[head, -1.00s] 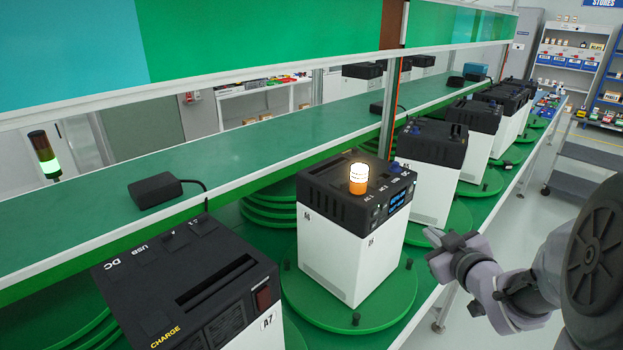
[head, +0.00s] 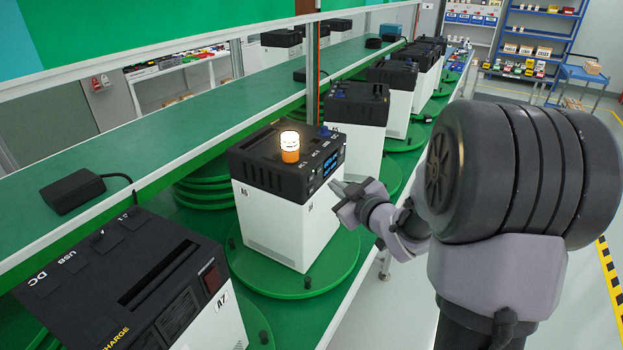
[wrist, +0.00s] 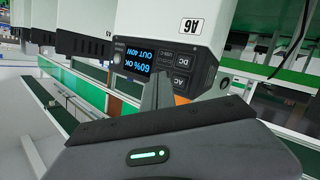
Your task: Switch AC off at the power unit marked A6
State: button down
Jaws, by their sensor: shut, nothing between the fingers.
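The power unit marked A6 (head: 287,205) is a white box with a black top, standing on a green turntable. The wrist view shows it upside down, with its A6 label (wrist: 189,25), a lit blue display (wrist: 142,64) reading about 60% and OUT 40W, and buttons marked DC (wrist: 183,61) and AC (wrist: 180,82) beside the display. My gripper (head: 338,190) is shut and empty, just right of the unit's display side. In the wrist view my gripper (wrist: 157,80) has its fingertips close to the panel, between display and buttons; I cannot tell whether they touch.
Unit A7 (head: 202,335) stands in the left foreground. Another unit (head: 355,120) stands behind A6, with several more beyond. A lit orange lamp (head: 289,148) is on A6's top. A green shelf (head: 165,150) with a black adapter (head: 72,191) runs behind. Open floor lies at right.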

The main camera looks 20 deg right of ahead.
aim_at(314, 176)
jog(key=shift+w+a+b, duration=0.45)
jog(key=shift+w+a, duration=0.45)
jog(key=shift+w, duration=0.25)
dwell(1.2)
jog(key=shift+w+a+b, duration=0.25)
jog(key=shift+w+b, duration=0.1)
jog(key=shift+w+a, duration=0.2)
jog(key=shift+w, duration=0.05)
dwell(0.6)
jog(key=shift+s+d+b, duration=0.3)
jog(key=shift+s+d, duration=0.15)
jog(key=shift+s, duration=0.15)
jog(key=s+d, duration=0.1)
jog(key=s, duration=0.1)
jog(key=s+d, duration=0.2)
dwell(0.5)
